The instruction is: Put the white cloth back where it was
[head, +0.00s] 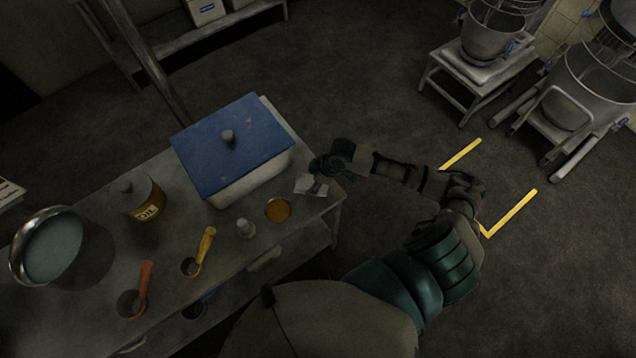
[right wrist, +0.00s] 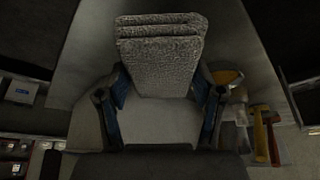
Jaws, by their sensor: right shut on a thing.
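The white cloth (head: 309,186) is at the right end of the metal table, beside the blue-lidded box. In the right wrist view the cloth (right wrist: 162,50) is a folded, layered textured pad. My right gripper (head: 318,172) reaches in from the right over the table end, and its fingers (right wrist: 160,100) are on either side of the cloth, shut on it. I cannot tell whether the cloth touches the tabletop. My left gripper is not in view.
On the table (head: 100,215) are a white box with a blue lid (head: 232,145), a small amber bowl (head: 278,210), a small bottle (head: 245,228), yellow (head: 205,245) and orange (head: 144,282) scoops, an oil can (head: 142,197) and a metal bowl (head: 55,246). Mixers stand at upper right.

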